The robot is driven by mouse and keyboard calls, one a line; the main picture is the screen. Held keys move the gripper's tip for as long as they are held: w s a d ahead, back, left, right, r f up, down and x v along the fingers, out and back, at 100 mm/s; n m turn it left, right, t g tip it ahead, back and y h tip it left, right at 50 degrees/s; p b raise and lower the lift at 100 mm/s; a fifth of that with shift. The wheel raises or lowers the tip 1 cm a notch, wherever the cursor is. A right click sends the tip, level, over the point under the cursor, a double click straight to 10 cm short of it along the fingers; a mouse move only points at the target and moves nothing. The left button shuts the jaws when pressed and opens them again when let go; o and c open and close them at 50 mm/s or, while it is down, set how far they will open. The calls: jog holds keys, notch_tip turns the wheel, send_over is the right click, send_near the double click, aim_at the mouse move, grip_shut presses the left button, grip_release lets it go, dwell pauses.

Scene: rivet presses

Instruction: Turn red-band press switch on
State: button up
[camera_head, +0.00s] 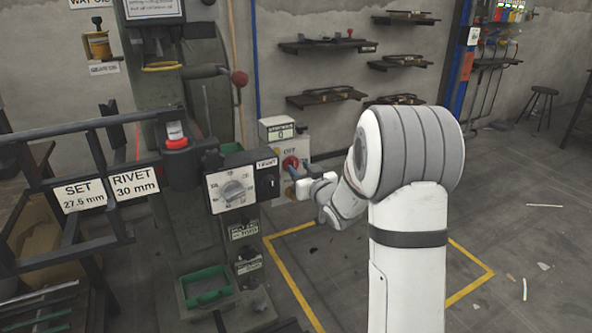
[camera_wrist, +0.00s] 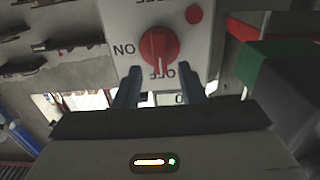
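In the wrist view a red rotary switch knob (camera_wrist: 158,46) sits on a white panel (camera_wrist: 118,18) with a red dot in one corner. The picture is turned over, with ON at the left of the knob and OFF below it. The knob's grip ridge points down toward OFF. My gripper (camera_wrist: 157,82) is open, its two blue-grey fingers apart just short of the knob, with nothing between them. In the head view my gripper (camera_head: 291,180) is beside the switch box (camera_head: 303,146) on the press (camera_head: 189,232), partly covering it.
A control box with a round dial (camera_head: 233,189) stands left of the switch box. A red ball lever (camera_head: 239,78) sticks out above. Floor at right is mostly free.

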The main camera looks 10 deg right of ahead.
aim_at(295, 164)
jog(key=shift+x, duration=1.5)
jog(key=shift+c, duration=0.4)
grip_shut()
